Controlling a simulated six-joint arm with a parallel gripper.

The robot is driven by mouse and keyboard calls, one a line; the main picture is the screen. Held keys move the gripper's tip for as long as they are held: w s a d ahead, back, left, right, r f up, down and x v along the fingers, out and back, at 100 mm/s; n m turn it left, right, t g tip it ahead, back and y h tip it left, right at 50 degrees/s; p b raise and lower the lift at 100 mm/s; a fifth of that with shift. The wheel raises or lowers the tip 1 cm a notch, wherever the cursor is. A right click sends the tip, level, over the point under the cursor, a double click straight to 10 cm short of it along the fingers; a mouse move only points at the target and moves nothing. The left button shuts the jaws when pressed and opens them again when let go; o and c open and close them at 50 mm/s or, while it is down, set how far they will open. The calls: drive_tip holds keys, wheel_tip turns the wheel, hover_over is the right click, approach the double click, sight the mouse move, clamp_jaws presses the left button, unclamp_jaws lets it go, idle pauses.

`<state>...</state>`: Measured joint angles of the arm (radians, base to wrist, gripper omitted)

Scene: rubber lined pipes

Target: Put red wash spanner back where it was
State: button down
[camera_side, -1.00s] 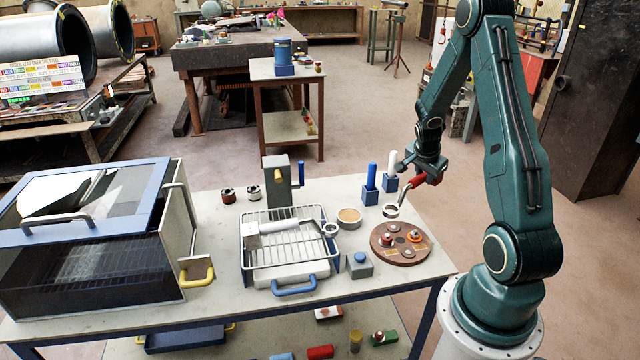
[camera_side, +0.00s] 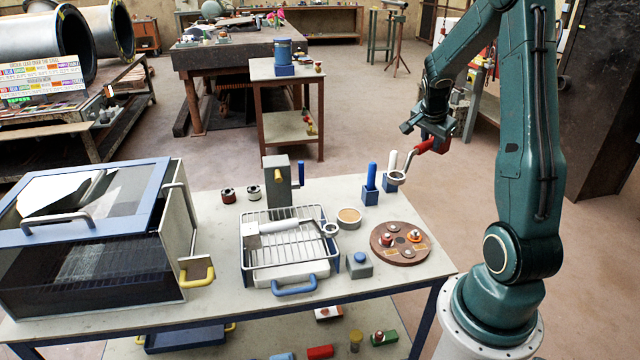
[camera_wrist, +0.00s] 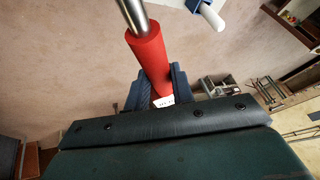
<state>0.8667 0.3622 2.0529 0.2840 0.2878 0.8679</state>
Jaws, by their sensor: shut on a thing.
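The red wash spanner has a red handle (camera_side: 425,146) and a metal shaft ending in a ring (camera_side: 397,178). My gripper (camera_side: 434,134) is shut on the red handle and holds the spanner in the air, above and beyond the right back part of the bench. In the side view the ring end points down and left, close to the white-handled tool. In the wrist view the red handle (camera_wrist: 148,55) runs up between the jaws (camera_wrist: 158,88), with the metal shaft leaving the top edge. The ring is outside that view.
Blue blocks hold a blue rod (camera_side: 371,177) and a white rod (camera_side: 392,160) near the ring. A round brown tray (camera_side: 388,256) with small parts lies at right. A wire rack (camera_side: 262,268) holds another, white-handled ring tool (camera_side: 285,227). A glass-lidded box (camera_side: 165,250) stands at left.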

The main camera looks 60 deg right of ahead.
drive_tip(key=shift+w+r, duration=0.25)
drive_tip(key=shift+r, duration=0.3)
drive_tip(key=w+a+n+t+y, duration=0.1)
drive_tip(key=w+a+n, duration=0.3)
drive_tip(key=w, duration=1.1)
drive_tip(key=w+a+n+t, duration=0.2)
drive_tip(key=w+a, duration=0.4)
drive_tip(key=w, duration=0.8)
drive_tip(key=w+a+n+y, duration=0.1)
drive_tip(key=w+a+n, duration=0.1)
drive_tip(key=w+a, duration=0.6)
drive_tip(key=w+a+n+t+y, duration=0.15)
drive_tip(key=w+a, duration=0.25)
drive_tip(key=a, duration=0.7)
drive_tip(key=w+a+n+g+y, duration=0.1)
drive_tip(key=w+a+n, duration=0.2)
drive_tip(key=w+a, duration=0.5)
wheel_tip(320, 180, down, 5)
drive_tip(key=s+a, duration=0.1)
drive_tip(key=s, duration=0.1)
drive_tip(key=shift+s+a, duration=0.25)
drive_tip(key=shift+a, duration=0.1)
drive_tip(key=shift+f+m+t+h, duration=0.15)
drive_tip(key=shift+m+t+h, duration=0.1)
